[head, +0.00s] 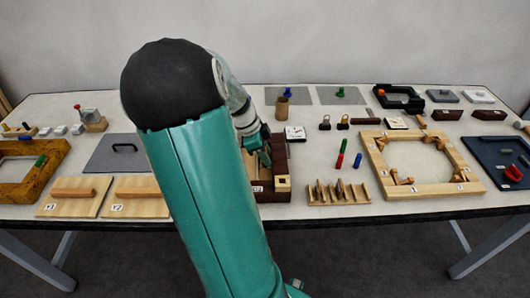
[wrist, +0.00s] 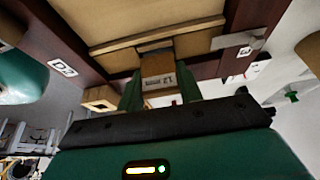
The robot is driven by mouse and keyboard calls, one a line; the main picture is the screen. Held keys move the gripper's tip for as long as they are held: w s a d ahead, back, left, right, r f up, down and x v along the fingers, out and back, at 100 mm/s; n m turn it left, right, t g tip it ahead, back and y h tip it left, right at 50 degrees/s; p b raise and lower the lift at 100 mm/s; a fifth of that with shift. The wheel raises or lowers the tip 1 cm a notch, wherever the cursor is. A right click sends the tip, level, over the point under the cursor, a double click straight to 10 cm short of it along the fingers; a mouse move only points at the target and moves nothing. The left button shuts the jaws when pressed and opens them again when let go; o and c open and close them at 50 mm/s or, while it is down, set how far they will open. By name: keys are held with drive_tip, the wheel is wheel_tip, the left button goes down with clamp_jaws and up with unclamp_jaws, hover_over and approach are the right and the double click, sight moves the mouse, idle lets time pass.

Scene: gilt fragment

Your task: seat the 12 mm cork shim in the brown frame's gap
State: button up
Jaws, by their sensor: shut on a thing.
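The brown frame (wrist: 48,38) is dark red-brown and surrounds tan panels in the wrist view. The shim is at the frame's near rail, close to a tan strip; I cannot tell whether it is inside the gap or just above it. In the head view my gripper (head: 262,150) is over the brown frame (head: 281,158), and my arm hides the frame's left part and the shim.
A pale wooden block (wrist: 100,98) is beside the rail in the wrist view. In the head view, a slotted wooden rack (head: 338,193) and a light wooden frame (head: 376,160) stand to the right. A grey mat (head: 112,153) and boards (head: 140,197) lie to the left.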

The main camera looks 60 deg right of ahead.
drive_tip(key=shift+f, duration=0.35)
idle(0.4)
drive_tip(key=shift+r, duration=0.35)
drive_tip(key=shift+f, duration=0.3)
idle(1.9)
drive_tip(key=shift+r, duration=0.35)
drive_tip(key=shift+f, duration=0.75)
idle(1.5)
drive_tip(key=o, duration=1.1)
drive_tip(key=shift+w+r, duration=0.1)
drive_tip(key=v, duration=1.3)
drive_tip(key=shift+r, duration=0.3)
